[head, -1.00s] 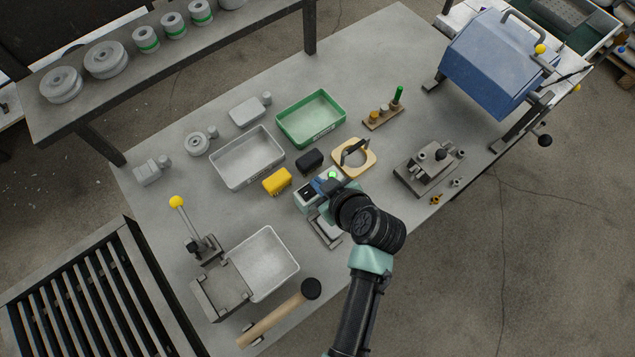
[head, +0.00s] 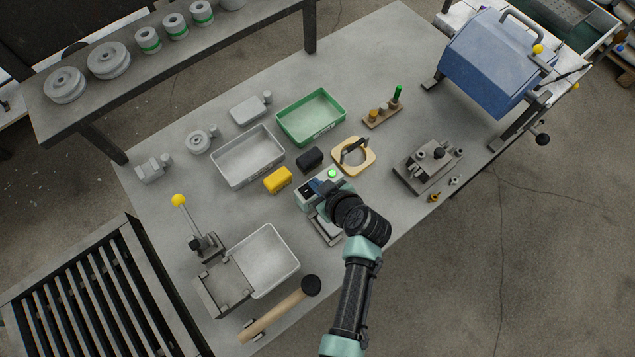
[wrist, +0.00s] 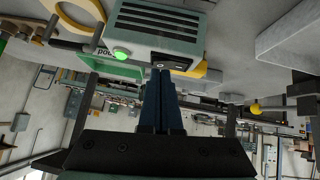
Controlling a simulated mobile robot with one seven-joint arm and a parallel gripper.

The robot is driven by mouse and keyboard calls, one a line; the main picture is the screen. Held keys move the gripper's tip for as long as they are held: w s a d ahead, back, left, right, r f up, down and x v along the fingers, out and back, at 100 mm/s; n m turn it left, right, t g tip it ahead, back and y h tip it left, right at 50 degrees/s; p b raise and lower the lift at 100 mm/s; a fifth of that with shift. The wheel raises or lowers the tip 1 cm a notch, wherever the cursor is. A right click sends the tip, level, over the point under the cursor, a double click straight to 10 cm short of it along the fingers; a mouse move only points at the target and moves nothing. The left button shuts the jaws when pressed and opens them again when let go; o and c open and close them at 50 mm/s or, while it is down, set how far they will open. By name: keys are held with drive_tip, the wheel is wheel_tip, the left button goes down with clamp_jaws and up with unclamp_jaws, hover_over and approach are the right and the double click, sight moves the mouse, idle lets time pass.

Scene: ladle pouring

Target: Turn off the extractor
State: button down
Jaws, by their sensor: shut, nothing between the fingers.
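The extractor appears to be the grey-green box (head: 307,201) near the middle of the table, partly hidden by my arm. A round green light (head: 332,173) glows on it. In the wrist view the box (wrist: 158,25) shows a vented face, the lit green button (wrist: 121,53) and a black switch (wrist: 172,65) beside partly hidden lettering. My gripper (wrist: 160,73) is shut and empty, its blue fingertips close to the switch. Whether they touch it I cannot tell. In the head view the gripper (head: 319,188) is over the box.
A yellow block (head: 278,180), a black block (head: 309,159) and a ring with a handle (head: 353,158) stand close around the box. Trays (head: 248,157) lie behind. A mallet (head: 280,309) and a lever press (head: 205,245) are at the front left. A metal fixture (head: 430,167) stands right.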

drive_tip(key=shift+w+f+b, duration=0.1)
drive_tip(key=shift+f+b, duration=0.4)
drive_tip(key=shift+b, duration=0.2)
drive_tip(key=shift+r, duration=0.25)
drive_tip(key=shift+p, duration=0.3)
drive_tip(key=shift+s+a+r, duration=0.1)
drive_tip(key=shift+s+a, duration=0.45)
drive_tip(key=shift+a, duration=0.1)
drive_tip(key=shift+w+r+p, duration=0.1)
drive_tip(key=shift+p, duration=0.25)
